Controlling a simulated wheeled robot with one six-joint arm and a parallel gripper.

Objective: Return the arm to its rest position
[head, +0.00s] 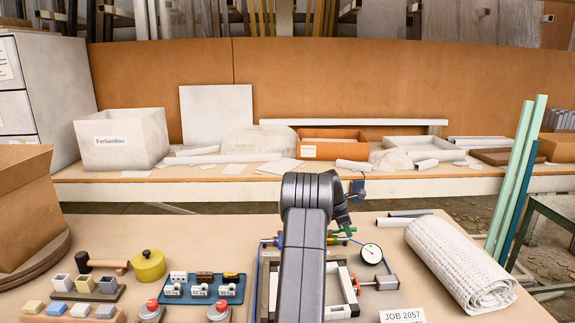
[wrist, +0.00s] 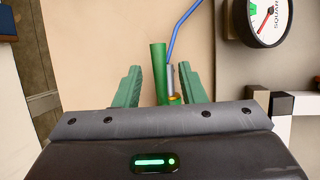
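My arm (head: 305,235) rises from the bottom middle of the head view and hides part of the fixture behind it. My gripper (wrist: 160,78) shows in the wrist view with its two green fingers spread apart. A green cylinder (wrist: 158,70) and a thin grey rod with a brass-coloured end (wrist: 171,82) show between the fingers, with gaps on both sides. I see nothing pinched. In the head view the gripper is mostly hidden behind the arm, near green and blue fittings (head: 338,236).
A round dial gauge (head: 371,254) is close right of my arm; it also shows in the wrist view (wrist: 268,16). A blue tray of parts (head: 202,289) and a yellow tin (head: 148,266) stand left. A white textured roll (head: 460,266) lies right. Upright green bars (head: 518,180) stand beyond.

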